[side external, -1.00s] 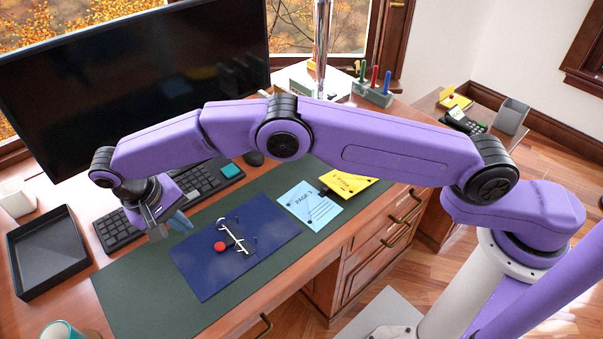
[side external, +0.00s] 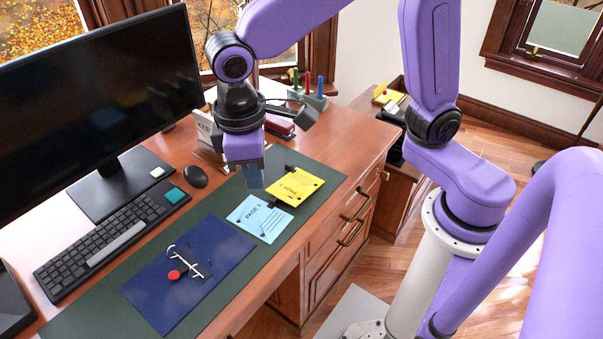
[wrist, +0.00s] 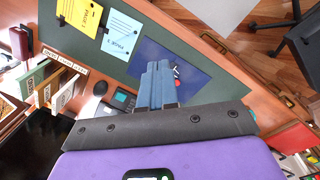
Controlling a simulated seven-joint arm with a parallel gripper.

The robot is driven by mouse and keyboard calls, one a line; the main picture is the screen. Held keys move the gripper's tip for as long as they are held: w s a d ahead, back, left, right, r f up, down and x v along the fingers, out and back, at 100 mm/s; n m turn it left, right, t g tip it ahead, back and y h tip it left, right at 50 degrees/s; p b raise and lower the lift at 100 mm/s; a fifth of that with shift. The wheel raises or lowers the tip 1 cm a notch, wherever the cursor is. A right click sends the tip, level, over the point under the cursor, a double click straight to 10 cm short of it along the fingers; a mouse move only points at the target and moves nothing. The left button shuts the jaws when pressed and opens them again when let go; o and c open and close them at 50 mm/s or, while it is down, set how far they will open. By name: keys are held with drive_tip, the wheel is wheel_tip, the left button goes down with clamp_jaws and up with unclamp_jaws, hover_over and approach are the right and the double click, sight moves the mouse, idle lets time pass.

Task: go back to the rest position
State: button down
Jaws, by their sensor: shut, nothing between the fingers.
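My gripper (side external: 255,180) hangs above the green desk mat near the yellow and blue cards, fingers pointing down. It is shut with nothing between its blue-grey fingers, which also show in the wrist view (wrist: 161,72). No contact with the mat or cards can be made out. My arm is bent upward, and its upper part leaves the top of the side view.
On the green mat (side external: 90,303) lie a blue binder (side external: 215,240) with a red disc (side external: 174,275), a blue page (side external: 259,219) and a yellow page (side external: 296,187). A keyboard (side external: 100,250), mouse (side external: 195,177), monitor (side external: 100,100) and red stapler (side external: 279,124) stand behind.

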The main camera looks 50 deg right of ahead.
drive_tip(key=c, duration=1.7)
unclamp_jaws()
drive_tip(key=s+d+f+n+y, duration=0.1)
drive_tip(key=s+d+n, duration=0.3)
drive_tip(key=s+d, duration=1)
drive_tip(key=d, duration=0.2)
drive_tip(key=shift+s+d+f, duration=0.15)
drive_tip(key=shift+d, duration=0.15)
drive_tip(key=o, duration=0.5)
drive_tip(key=shift+s+d+f, duration=0.1)
drive_tip(key=shift+s+d, duration=0.1)
drive_tip(key=shift+s, duration=0.05)
drive_tip(key=n, duration=0.6)
hover_over(182, 269)
wheel_tip(182, 269, down, 10)
wheel_tip(182, 269, down, 17)
drive_tip(key=shift+r, duration=0.15)
